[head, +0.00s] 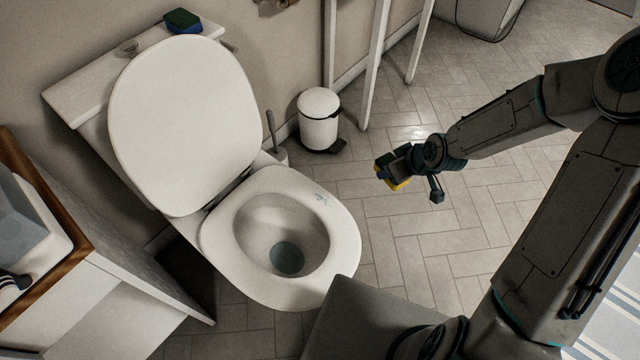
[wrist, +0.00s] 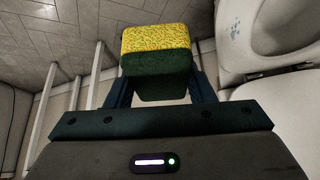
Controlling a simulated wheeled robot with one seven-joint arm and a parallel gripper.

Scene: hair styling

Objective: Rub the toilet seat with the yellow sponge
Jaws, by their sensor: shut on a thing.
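My gripper (head: 388,172) is shut on a yellow sponge (head: 397,184) with a dark green side. It holds the sponge in the air to the right of the toilet, apart from it. In the wrist view the sponge (wrist: 156,50) sits between the two fingers, its yellow face away from my gripper. The white toilet seat (head: 342,225) is down and the lid (head: 185,125) is raised against the tank. Small bluish marks (head: 321,199) show on the seat's upper right part. They also show in the wrist view (wrist: 234,27) at the upper right.
Another sponge, blue and green (head: 183,21), lies on the toilet tank. A white bin (head: 320,118) and a toilet brush (head: 274,140) stand by the wall. A cabinet with a wooden top (head: 62,262) is at the left.

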